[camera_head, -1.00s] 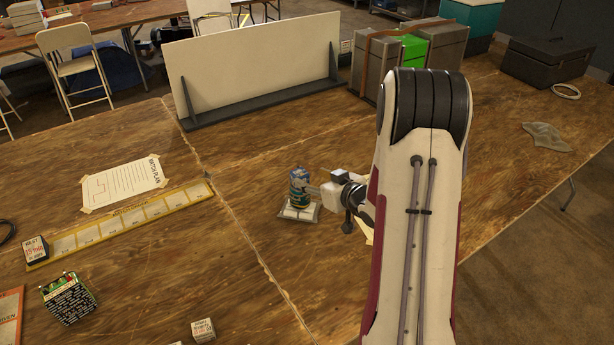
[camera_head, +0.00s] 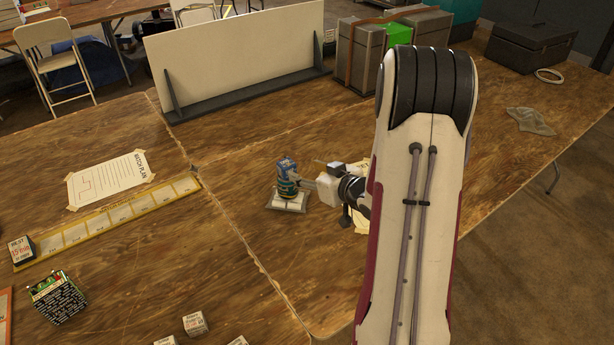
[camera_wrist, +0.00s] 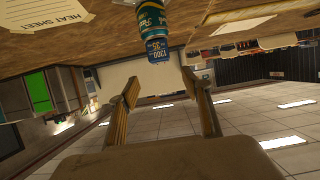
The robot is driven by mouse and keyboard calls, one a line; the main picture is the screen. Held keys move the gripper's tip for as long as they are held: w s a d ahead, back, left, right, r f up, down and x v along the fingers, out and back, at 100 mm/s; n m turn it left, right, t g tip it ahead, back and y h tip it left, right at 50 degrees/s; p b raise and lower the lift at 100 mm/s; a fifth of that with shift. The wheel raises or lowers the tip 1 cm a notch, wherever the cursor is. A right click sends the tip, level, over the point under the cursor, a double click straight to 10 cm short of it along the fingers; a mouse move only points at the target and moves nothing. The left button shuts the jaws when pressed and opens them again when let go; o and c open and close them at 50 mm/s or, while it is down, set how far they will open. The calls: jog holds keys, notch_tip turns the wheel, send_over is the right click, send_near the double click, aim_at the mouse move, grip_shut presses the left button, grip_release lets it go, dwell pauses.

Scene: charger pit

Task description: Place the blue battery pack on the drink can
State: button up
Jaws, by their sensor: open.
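The drink can (camera_head: 289,188), teal and dark with gold bands, stands on a pale square pad on the table in the head view. It also shows upside down at the top of the wrist view (camera_wrist: 151,19). The blue battery pack (camera_head: 286,165) sits on the can's top, looking slightly tilted. Its label shows in the wrist view (camera_wrist: 157,50). My gripper (camera_wrist: 160,80) is open, its fingers spread either side of the pack's line, with a visible gap to the pack. In the head view my gripper (camera_head: 308,183) is just right of the can.
The pale pad (camera_head: 289,207) lies under the can. A white upright board (camera_head: 240,60) stands behind, with grey cases (camera_head: 360,55) to its right. Small boxes (camera_head: 195,324) lie at the front. Table around the pad is mostly clear.

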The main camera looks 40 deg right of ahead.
jog(key=shift+r, duration=0.1)
jog(key=s+a+r+g+h, duration=0.2)
jog(key=s+a+r, duration=0.2)
jog(key=r, duration=0.3)
jog(key=s+a+r+g+h, duration=0.1)
jog(key=s+a+r+g, duration=0.15)
jog(key=a+r, duration=0.35)
jog(key=s+a+r+g+y, duration=0.1)
jog(key=s+a, duration=0.7)
jog(key=s, duration=0.4)
jog(key=s+a+r+g+y, duration=0.2)
jog(key=s+a, duration=0.6)
jog(key=s, duration=0.4)
